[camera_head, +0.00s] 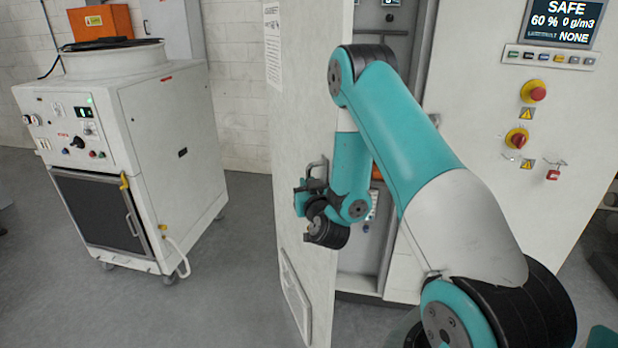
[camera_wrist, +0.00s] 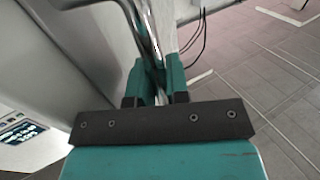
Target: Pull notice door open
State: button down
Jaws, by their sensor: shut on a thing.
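The notice door (camera_head: 300,150) is a tall white cabinet door with a printed notice sheet (camera_head: 272,45) on its face. It stands swung out from the white cabinet (camera_head: 475,130), and the cabinet's inside shows behind it. My gripper (camera_head: 312,185) is at the door's metal handle (camera_head: 318,168). In the wrist view, my gripper's teal fingers (camera_wrist: 155,85) are shut on the shiny bar handle (camera_wrist: 140,28), beside the pale door surface (camera_wrist: 60,60). My arm hides part of the opening and the cabinet front in the head view.
A white wheeled machine (camera_head: 165,140) stands at the left, apart from the door. Grey floor (camera_head: 235,270) lies free between them. The cabinet's right front carries a display (camera_head: 562,20) reading SAFE and several knobs. Dark cables (camera_wrist: 195,45) show in the wrist view.

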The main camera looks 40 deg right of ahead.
jog(key=shift+a, duration=0.1)
dwell(0.3)
jog(key=c, duration=1.1)
grip_release()
jog(key=shift+s, duration=0.1)
